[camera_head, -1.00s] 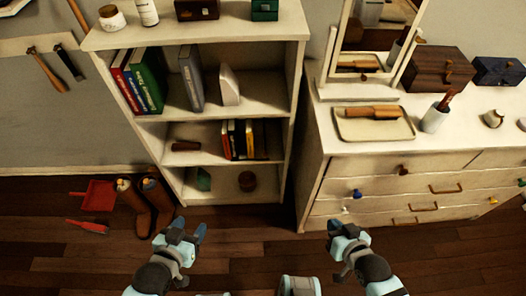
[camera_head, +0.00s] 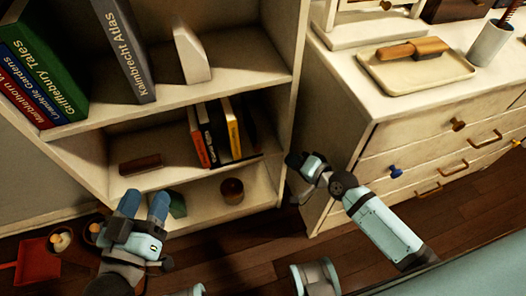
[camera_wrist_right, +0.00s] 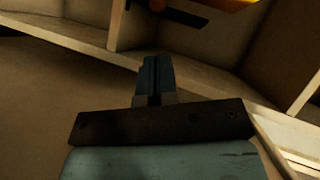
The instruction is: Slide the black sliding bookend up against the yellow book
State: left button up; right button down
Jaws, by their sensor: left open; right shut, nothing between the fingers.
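The yellow book (camera_head: 231,128) stands, leaning slightly, at the right end of a short row of books on the middle shelf. The black sliding bookend (camera_head: 250,124) is a dark shape just right of it in shadow; I cannot tell whether they touch. The right wrist view shows a yellow-orange edge and a dark flat piece (camera_wrist_right: 188,35) at the top, probably the book and bookend. My right gripper (camera_head: 297,162) is shut and empty by the bookcase's right side, lower right of the bookend. It also shows in the right wrist view (camera_wrist_right: 155,75). My left gripper (camera_head: 145,204) is open and empty before the lower shelf.
The bookcase's right side panel (camera_head: 287,110) stands beside the bookend. A dresser (camera_head: 375,165) is close on the right. A dark brown block (camera_head: 141,164) lies left on the middle shelf. A brown pot (camera_head: 231,190) and a green object (camera_head: 177,205) sit below.

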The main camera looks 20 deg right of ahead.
pick_arm(q)
jog(key=shift+s+d+r+t+h+b, duration=0.1)
jog(key=shift+d+r+t+h+b, duration=0.3)
jog(key=shift+r+b, duration=0.25)
jog(key=shift+s+d+r+t+h+b, duration=0.1)
jog(key=shift+d+r+t+h+b, duration=0.15)
jog(key=shift+r+h+b, duration=0.4)
pick_arm(e)
jog(key=x, duration=1)
